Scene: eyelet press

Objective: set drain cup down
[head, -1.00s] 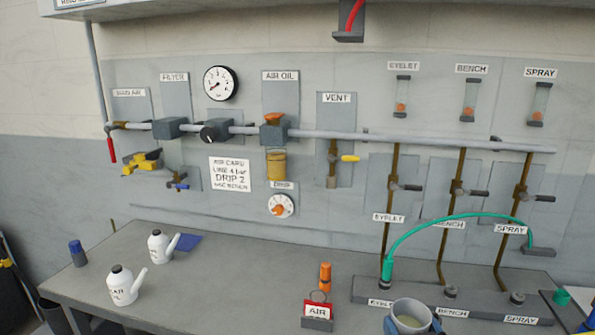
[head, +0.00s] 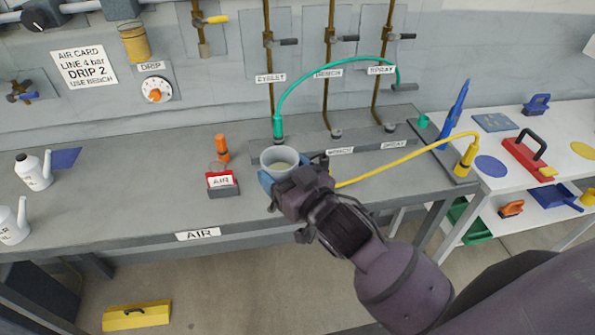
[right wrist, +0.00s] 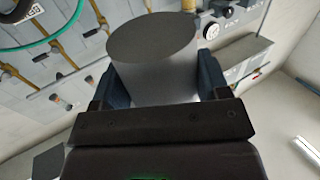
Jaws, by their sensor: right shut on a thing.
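The drain cup (head: 278,159) is a light grey round cup with pale liquid showing inside. In the right wrist view the cup (right wrist: 155,65) fills the space between both fingers. Whether the cup's base touches the bench is hidden by the gripper. My left gripper is not in view.
A red AIR tag block (head: 222,182) and an orange cylinder (head: 222,149) stand left of the cup. The hose manifold (head: 300,145) lies behind it. A yellow hose (head: 400,160) runs to the right.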

